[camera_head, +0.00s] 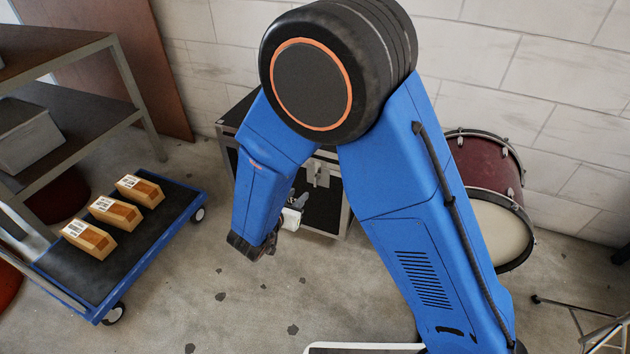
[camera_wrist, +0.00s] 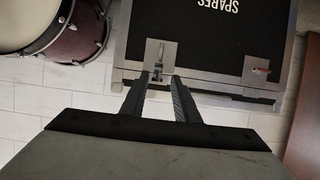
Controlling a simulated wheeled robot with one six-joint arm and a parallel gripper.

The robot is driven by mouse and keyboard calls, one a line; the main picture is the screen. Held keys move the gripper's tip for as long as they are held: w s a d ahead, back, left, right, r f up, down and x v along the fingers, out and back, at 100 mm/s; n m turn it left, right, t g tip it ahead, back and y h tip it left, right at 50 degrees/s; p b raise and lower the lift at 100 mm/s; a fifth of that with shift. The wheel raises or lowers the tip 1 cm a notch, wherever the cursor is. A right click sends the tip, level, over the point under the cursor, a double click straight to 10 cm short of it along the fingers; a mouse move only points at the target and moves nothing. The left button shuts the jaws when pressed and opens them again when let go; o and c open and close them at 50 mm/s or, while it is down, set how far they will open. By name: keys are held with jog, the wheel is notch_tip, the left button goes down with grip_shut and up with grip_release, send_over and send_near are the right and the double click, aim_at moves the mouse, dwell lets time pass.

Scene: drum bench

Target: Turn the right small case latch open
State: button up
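The black case (camera_head: 325,210) with metal edges stands against the wall in the head view, partly hidden behind my arm. Its right small latch (camera_head: 318,173) shows as a metal plate near the top right. The wrist view is upside down; there this latch (camera_wrist: 158,54) lies just beyond my fingertips, on the drum side. My gripper (camera_wrist: 160,77) is open, its two fingers apart and pointing at the latch, with nothing held. I cannot tell whether they touch it. The other latch (camera_wrist: 258,70) is to the right in the wrist view.
A red drum (camera_head: 490,165) stands right of the case. A blue cart (camera_head: 150,240) with three boxes (camera_head: 115,212) is at the left, beside a shelf (camera_head: 75,110). Open concrete floor lies between cart and case. A metal stand (camera_head: 575,305) is at the lower right.

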aim_at(315, 179)
jog(key=x, duration=1.5)
jog(key=shift+w+d+f, duration=0.1)
jog(key=shift+f, duration=0.1)
grip_shut()
